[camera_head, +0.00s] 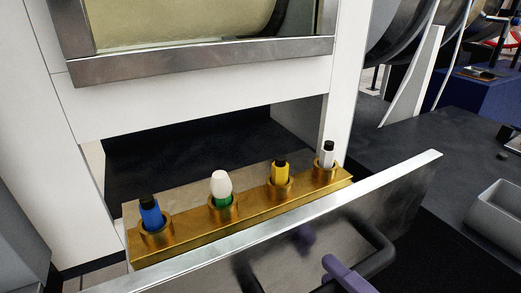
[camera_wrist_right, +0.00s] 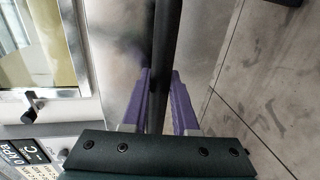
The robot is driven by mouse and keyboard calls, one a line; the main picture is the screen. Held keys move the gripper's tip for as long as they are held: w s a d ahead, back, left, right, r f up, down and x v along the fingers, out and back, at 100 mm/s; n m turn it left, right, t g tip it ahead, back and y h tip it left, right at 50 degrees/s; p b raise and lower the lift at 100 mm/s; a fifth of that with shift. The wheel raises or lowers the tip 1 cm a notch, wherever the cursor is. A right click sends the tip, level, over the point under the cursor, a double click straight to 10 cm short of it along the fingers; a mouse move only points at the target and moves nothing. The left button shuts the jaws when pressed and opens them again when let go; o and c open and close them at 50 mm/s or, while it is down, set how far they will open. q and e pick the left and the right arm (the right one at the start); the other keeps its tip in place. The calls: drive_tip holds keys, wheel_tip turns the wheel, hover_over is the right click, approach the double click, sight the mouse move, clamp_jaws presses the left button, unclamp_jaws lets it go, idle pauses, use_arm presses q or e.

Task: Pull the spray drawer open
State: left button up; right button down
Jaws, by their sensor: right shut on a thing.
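The spray drawer (camera_head: 400,190) stands out from the white cabinet, its metal front panel well clear of the opening. Inside, a brass rack (camera_head: 200,234) holds a blue bottle (camera_head: 152,215), a green bottle with a white top (camera_head: 221,187), a yellow bottle (camera_head: 280,173) and a white bottle (camera_head: 327,155), all upright. A dark bar handle (camera_head: 381,246) is on the panel's outer face. My right gripper (camera_head: 329,264) is at this handle. In the right wrist view, its purple fingers (camera_wrist_right: 161,78) are shut on the dark bar (camera_wrist_right: 166,45). My left gripper is not in view.
The white cabinet frame (camera_head: 205,102) rises around the drawer, with a metal-edged window (camera_head: 200,62) above. A dark surface (camera_head: 440,135) and a grey bin (camera_head: 498,213) lie to the right. The wrist view shows a tiled floor (camera_wrist_right: 270,80).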

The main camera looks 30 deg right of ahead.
drive_tip(key=c, duration=0.7)
unclamp_jaws()
drive_tip(key=v, duration=1)
drive_tip(key=shift+w, duration=0.1)
